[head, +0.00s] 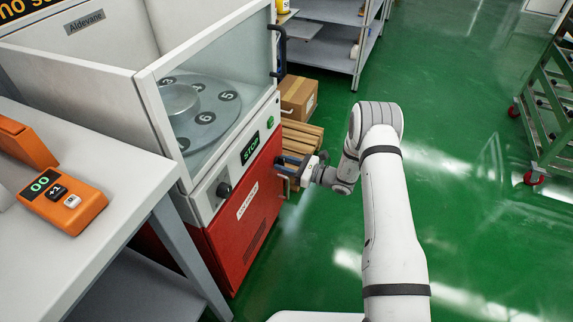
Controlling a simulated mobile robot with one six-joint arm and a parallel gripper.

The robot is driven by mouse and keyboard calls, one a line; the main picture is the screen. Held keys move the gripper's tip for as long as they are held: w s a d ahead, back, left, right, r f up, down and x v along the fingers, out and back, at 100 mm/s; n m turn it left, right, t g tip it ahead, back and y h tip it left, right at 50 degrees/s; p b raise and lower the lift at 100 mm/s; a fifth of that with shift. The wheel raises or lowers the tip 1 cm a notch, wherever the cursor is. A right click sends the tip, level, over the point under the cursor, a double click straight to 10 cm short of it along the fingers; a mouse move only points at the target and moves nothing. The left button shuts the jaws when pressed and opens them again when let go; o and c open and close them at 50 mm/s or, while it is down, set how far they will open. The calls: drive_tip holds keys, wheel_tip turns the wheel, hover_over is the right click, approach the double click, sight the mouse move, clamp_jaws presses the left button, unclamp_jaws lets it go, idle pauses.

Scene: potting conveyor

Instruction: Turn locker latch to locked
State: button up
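The red cabinet (234,243) forms the lower front of the grey machine and carries a small white label too small to read. I cannot make out a latch's position or any locked marking. My gripper (284,166) points left at the upper right part of the red front, close to it. Whether it touches is unclear. Its fingertips are small and partly merged with the panel, so their opening cannot be read.
Cardboard boxes (299,98) stand behind my gripper. A white table (95,180) holds an orange counter (62,203).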

drive_tip(key=p+v, duration=0.2)
drive_tip(key=v, duration=0.5)
drive_tip(key=shift+s+d, duration=0.15)
drive_tip(key=shift+d, duration=0.2)
drive_tip(key=shift+r, duration=0.1)
drive_tip(key=s+a+r+n+g+h+p, duration=0.1)
drive_tip(key=s+r+n+g+h+p, duration=0.4)
drive_tip(key=r, duration=1.1)
drive_tip(key=s+r+n+g+p, duration=0.3)
drive_tip(key=s+r+n+p, duration=0.4)
drive_tip(key=r, duration=0.9)
drive_tip(key=s+d+r+n+t+h+p, duration=0.2)
drive_tip(key=s+d+r+n+h+p, duration=0.3)
drive_tip(key=s+r, duration=0.5)
drive_tip(key=s+d+r+n+t+h+p, duration=0.2)
drive_tip(key=s+d+r+n+h+p, duration=0.2)
drive_tip(key=r, duration=1.2)
drive_tip(key=s+d+h+p, duration=0.3)
drive_tip(key=s+d+p, duration=0.1)
drive_tip(key=s+p, duration=0.2)
drive_tip(key=shift+s+n, duration=0.25)
drive_tip(key=shift+n, duration=0.15)
drive_tip(key=shift+d, duration=0.1)
